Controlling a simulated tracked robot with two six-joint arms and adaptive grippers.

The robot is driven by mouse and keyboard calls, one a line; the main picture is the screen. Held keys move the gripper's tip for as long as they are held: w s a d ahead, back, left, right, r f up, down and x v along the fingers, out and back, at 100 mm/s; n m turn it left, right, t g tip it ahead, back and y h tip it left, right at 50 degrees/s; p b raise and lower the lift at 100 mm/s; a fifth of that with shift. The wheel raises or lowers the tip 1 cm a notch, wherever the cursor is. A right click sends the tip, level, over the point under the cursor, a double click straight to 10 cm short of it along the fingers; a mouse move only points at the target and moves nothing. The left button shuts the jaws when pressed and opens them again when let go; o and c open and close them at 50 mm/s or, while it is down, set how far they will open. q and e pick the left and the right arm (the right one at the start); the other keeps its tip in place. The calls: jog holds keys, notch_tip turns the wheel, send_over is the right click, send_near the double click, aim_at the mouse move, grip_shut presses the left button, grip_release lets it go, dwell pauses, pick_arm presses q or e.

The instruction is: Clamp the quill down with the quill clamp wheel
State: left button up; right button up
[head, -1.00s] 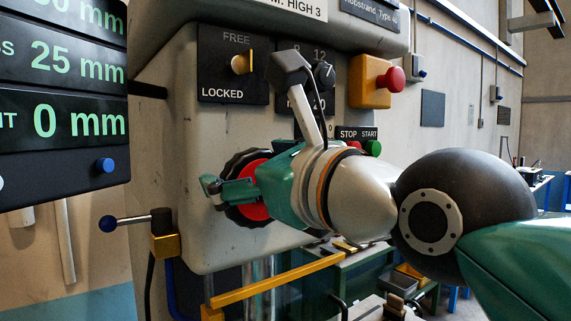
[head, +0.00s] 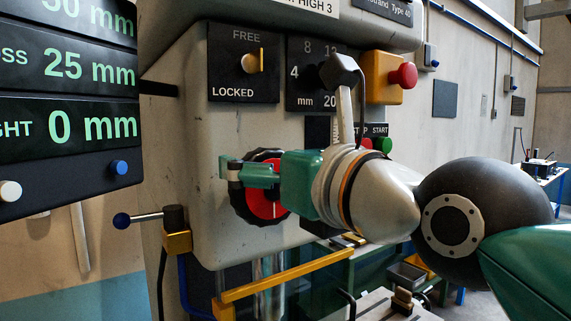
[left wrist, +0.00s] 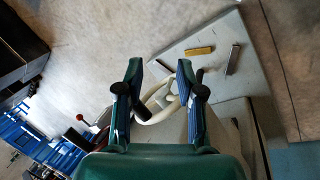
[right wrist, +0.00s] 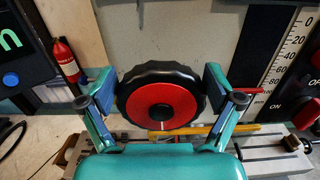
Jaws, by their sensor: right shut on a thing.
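The quill clamp wheel (head: 266,205) has a black scalloped rim and a red centre, on the front of the grey machine head. In the right wrist view the wheel (right wrist: 160,103) stands between the fingers, with a small white mark low on the red disc. My right gripper (right wrist: 160,86) is shut on the rim, one finger at each side. In the head view that right gripper (head: 256,173) covers the wheel's upper part. A shiny vertical cylinder, perhaps the quill, shows below the head. My left gripper (left wrist: 160,88) is open, with a pale curved part visible beyond its fingers.
Above the wheel are a FREE/LOCKED panel (head: 243,63) with a brass knob, and a red stop button (head: 403,76). A blue-tipped lever (head: 137,218) sticks out left of the wheel. A yellow bar (head: 290,275) runs below. A display (head: 70,110) stands left.

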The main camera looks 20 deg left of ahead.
jog(key=shift+w+a+f, duration=0.1)
jog(key=shift+a+f, duration=0.1)
jog(key=shift+f, duration=0.45)
jog(key=o, duration=0.8)
jog(key=shift+o, duration=0.2)
jog(key=shift+r, duration=0.15)
jog(key=shift+d+r, duration=0.1)
jog(key=shift+s+d+r, duration=0.1)
jog(key=shift+s+d, duration=0.15)
jog(key=shift+d, duration=0.05)
jog(key=v, duration=1.1)
